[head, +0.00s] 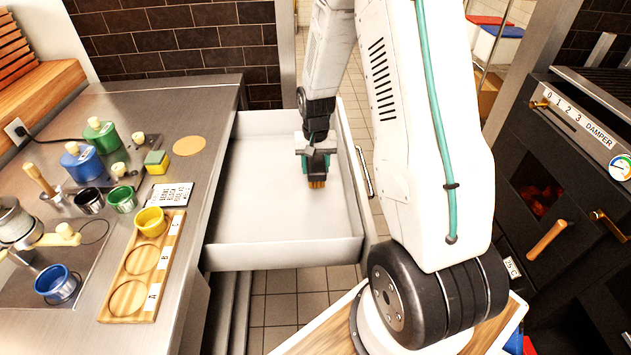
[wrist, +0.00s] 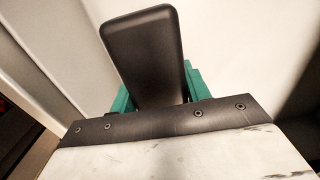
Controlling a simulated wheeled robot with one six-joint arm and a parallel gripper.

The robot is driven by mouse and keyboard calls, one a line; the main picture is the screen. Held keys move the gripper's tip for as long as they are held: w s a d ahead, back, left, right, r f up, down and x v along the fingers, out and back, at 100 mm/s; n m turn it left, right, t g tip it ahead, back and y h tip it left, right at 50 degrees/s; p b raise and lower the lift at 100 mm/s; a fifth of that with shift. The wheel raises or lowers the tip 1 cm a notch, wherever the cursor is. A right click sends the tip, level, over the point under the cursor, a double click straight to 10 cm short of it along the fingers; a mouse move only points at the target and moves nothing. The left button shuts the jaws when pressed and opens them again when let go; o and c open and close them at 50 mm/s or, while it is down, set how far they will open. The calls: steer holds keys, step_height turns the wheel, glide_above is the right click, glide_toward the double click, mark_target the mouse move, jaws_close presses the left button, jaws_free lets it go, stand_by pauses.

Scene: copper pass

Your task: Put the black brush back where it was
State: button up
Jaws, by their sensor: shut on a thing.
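The black brush (wrist: 145,60) is between the green fingers of my gripper (wrist: 155,88) in the wrist view, its dark block filling the space between them. In the head view my gripper (head: 317,160) is over the open white drawer (head: 240,255), toward its right side. The brush's orange-brown bristles (head: 317,183) show below the fingers, pointing down. They look close to the drawer floor; I cannot tell if they touch it. The rest of the drawer is empty.
The steel counter (head: 215,110) left of the drawer holds a wooden rack (head: 125,305) with a yellow cup (head: 151,222), several other cups, and a yellow-green sponge (head: 156,162). A black oven (head: 560,190) stands at the right.

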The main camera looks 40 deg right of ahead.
steer(key=shift+f, duration=2.9)
steer(key=shift+f, duration=0.1)
steer(key=o, duration=1)
steer(key=shift+o, duration=0.2)
